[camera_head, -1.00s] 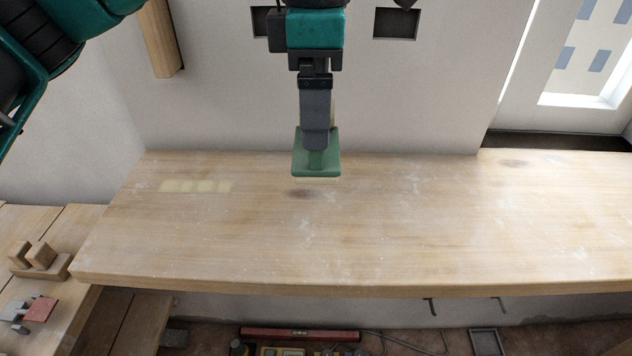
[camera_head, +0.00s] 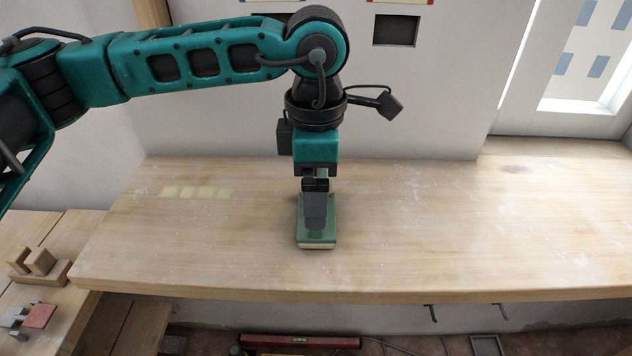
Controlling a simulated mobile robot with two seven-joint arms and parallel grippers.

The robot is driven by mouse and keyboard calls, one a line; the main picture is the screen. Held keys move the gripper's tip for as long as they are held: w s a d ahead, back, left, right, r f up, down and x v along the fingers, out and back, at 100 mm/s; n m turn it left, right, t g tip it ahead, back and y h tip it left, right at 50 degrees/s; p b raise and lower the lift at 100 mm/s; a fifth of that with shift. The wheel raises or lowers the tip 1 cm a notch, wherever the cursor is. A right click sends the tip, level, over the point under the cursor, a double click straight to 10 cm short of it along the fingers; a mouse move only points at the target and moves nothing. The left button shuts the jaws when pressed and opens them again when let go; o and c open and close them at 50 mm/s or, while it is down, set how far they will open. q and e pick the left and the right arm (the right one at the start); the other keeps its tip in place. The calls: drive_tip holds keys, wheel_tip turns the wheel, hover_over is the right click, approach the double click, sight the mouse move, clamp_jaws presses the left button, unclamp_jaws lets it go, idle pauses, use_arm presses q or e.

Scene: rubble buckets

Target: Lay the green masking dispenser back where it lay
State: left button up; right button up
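The green masking dispenser (camera_head: 328,234) is a flat green block with a pale strip along its lower front edge. It is over the middle of the wooden bench top, toward the front edge, and looks to be touching or just above the wood. My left gripper (camera_head: 316,225) comes down on it from above and is shut on it; the fingers cover much of its middle. My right gripper is not in view.
The wooden bench top (camera_head: 450,230) is clear to both sides. Pale tape pieces (camera_head: 194,192) lie at its back left. A lower bench (camera_head: 70,228) on the left bears wooden blocks (camera_head: 40,264) and a red-faced tool (camera_head: 40,316). A red level (camera_head: 300,341) lies below the front.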

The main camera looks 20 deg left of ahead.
use_arm(q)
drive_tip(key=shift+f+b, duration=0.25)
drive_tip(key=shift+b, duration=0.05)
drive_tip(key=o, duration=0.8)
drive_tip(key=shift+o, duration=0.2)
drive_tip(key=shift+r+p, duration=0.25)
drive_tip(key=shift+p, duration=0.4)
wheel_tip(320, 180, up, 12)
drive_tip(key=b, duration=0.1)
drive_tip(key=shift+r, duration=0.25)
